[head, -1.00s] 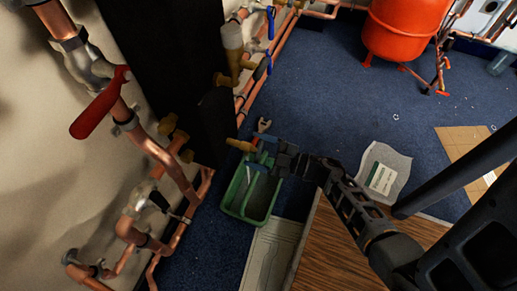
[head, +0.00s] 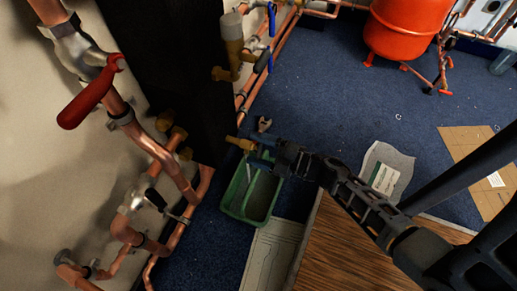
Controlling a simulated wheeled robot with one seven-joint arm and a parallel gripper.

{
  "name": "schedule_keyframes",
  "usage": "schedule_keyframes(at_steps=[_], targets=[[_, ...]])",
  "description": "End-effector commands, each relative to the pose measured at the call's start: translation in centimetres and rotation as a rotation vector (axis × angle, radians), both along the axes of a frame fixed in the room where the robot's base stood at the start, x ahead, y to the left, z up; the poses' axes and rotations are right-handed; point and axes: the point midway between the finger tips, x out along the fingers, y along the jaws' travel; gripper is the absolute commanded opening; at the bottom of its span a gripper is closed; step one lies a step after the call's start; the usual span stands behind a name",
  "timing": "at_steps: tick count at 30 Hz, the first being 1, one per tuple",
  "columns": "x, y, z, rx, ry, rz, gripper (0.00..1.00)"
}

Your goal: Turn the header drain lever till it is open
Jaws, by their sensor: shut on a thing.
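My gripper (head: 260,151) is at the middle of the head view, just right of a brass drain fitting (head: 240,144) low on the pipework. Its bluish fingers are shut at the end of this fitting, above a green tub (head: 233,196). The header drain lever appears to be between the fingers; they and the small scale hide its shape and angle.
Blue-handled valves (head: 263,60) stand farther back. A wooden surface (head: 335,250) lies below my arm. Blue carpet beyond is mostly clear, with a red vessel (head: 402,30) at the back.

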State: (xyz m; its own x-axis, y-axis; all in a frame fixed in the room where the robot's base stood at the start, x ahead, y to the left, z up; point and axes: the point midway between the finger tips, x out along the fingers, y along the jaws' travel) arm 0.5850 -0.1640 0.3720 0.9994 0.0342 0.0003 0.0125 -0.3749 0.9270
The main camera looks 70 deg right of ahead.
Motion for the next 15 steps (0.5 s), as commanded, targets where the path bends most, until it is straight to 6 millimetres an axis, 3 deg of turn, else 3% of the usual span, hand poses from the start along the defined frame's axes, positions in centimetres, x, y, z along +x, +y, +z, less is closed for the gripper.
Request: schedule_keyframes(at_steps=[11, 12, 15], targets=[[-0.20, -0.08, -0.11, -0.003, 0.002, -0.003, 0.49], [-0.20, -0.08, -0.11, -0.003, 0.002, -0.003, 0.80], [-0.17, -0.07, -0.09, -0.003, 0.002, -0.003, 0.90]])
